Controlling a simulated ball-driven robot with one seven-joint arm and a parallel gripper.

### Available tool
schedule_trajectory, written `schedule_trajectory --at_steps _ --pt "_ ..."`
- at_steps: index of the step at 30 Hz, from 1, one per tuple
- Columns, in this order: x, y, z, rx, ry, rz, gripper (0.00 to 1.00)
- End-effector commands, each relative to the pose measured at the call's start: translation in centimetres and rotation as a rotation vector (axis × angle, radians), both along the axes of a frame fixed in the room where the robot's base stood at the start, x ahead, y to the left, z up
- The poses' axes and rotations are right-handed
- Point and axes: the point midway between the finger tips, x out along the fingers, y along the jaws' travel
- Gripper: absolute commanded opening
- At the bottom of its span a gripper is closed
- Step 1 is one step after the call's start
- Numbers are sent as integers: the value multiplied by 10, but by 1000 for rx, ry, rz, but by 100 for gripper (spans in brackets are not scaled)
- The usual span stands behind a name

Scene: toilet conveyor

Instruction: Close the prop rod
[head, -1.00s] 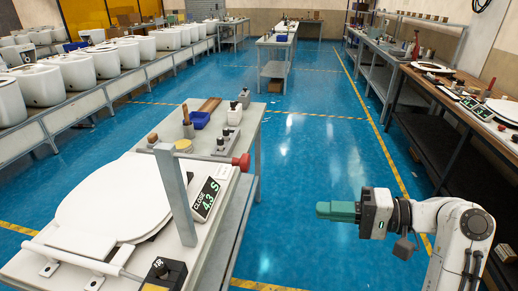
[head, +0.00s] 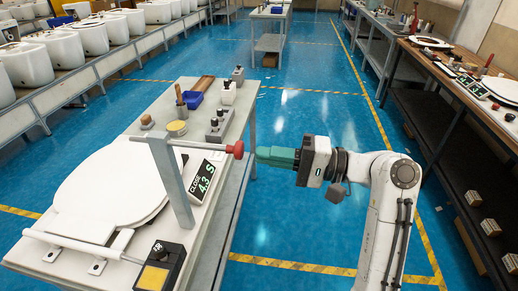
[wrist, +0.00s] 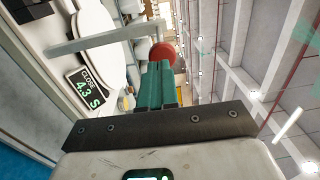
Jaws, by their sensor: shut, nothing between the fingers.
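A thin pale rod (head: 205,146) with a red knob (head: 237,149) on its right end runs beside the top of a grey upright post (head: 172,180) on the bench; I take it for the prop rod. My gripper (head: 258,154), with green fingers, is shut and empty, its tips just right of the knob. In the wrist view the fingertips (wrist: 158,66) overlap the lower edge of the red knob (wrist: 162,53); I cannot tell whether they touch. A white toilet seat (head: 115,185) lies flat left of the post. A display (head: 202,180) reads "CLOSE 4.3 S".
A black box with a yellow top (head: 158,268) stands at the bench's front. A blue bin (head: 190,99) and a grey fixture (head: 219,125) stand behind the display. Blue floor (head: 300,220) is open to the right, before another workbench (head: 450,75).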

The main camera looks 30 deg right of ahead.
Motion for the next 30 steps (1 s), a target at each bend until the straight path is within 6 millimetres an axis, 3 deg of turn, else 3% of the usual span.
schedule_trajectory --at_steps 6,20,30 --pt "12 16 1 2 1 0 0" --pt "16 21 1 1 1 0 0" --pt "57 78 2 3 2 2 0"
